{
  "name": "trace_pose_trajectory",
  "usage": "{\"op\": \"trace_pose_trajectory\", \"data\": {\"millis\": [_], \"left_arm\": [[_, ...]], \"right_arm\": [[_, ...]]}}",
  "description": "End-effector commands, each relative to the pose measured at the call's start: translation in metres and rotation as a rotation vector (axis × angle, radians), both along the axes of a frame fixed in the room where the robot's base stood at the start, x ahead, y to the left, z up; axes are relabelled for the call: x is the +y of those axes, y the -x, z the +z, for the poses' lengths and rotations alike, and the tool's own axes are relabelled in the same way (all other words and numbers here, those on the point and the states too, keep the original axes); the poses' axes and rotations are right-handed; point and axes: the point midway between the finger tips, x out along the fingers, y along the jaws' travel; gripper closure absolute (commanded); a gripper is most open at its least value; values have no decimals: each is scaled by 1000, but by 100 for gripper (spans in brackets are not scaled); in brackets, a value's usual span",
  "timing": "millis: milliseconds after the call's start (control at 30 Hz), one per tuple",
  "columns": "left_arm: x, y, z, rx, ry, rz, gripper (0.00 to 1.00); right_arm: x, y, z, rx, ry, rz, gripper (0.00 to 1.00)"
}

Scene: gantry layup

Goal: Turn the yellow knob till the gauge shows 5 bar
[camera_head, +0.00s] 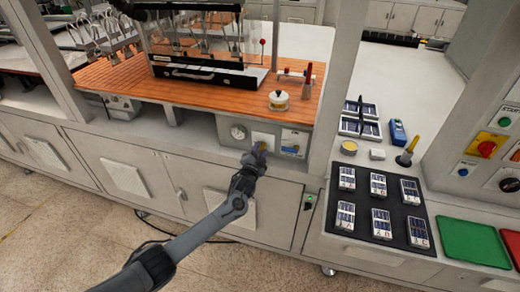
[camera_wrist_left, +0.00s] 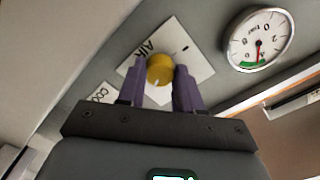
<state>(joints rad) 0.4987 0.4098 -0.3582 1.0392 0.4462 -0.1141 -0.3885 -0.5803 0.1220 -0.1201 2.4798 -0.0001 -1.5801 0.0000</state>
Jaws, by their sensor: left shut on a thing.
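The yellow knob (camera_wrist_left: 160,74) sits on a white plate (camera_wrist_left: 192,52) with black lettering that seems to read "Air". My left gripper (camera_wrist_left: 159,67) has its two purple fingers on either side of the knob and is shut on it. A pale mark shows on the knob's lower edge. In the head view my left gripper (camera_head: 259,151) reaches the panel and mostly hides the knob. The round white gauge (camera_wrist_left: 258,40) is beside the plate; its needle points down in the wrist picture, near a green band. It also shows in the head view (camera_head: 238,132), too small to read. My right gripper is not in view.
A blue-and-white plate with another knob (camera_head: 293,142) is right of the yellow one. The orange worktop (camera_head: 190,93) above carries a round cream pot (camera_head: 278,101) and a framed fixture. A dark tray (camera_head: 392,227) with several small modules lies on the right bench.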

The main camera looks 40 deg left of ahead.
Motion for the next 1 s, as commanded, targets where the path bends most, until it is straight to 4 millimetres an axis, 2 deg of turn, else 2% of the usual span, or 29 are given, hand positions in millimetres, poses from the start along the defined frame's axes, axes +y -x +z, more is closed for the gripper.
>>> {"op": "trace_pose_trajectory", "data": {"millis": [400,1000], "left_arm": [[0,0,1,82,-213,0,96],[0,0,0,97,-253,0,96]], "right_arm": [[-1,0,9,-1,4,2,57],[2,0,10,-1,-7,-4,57]]}}
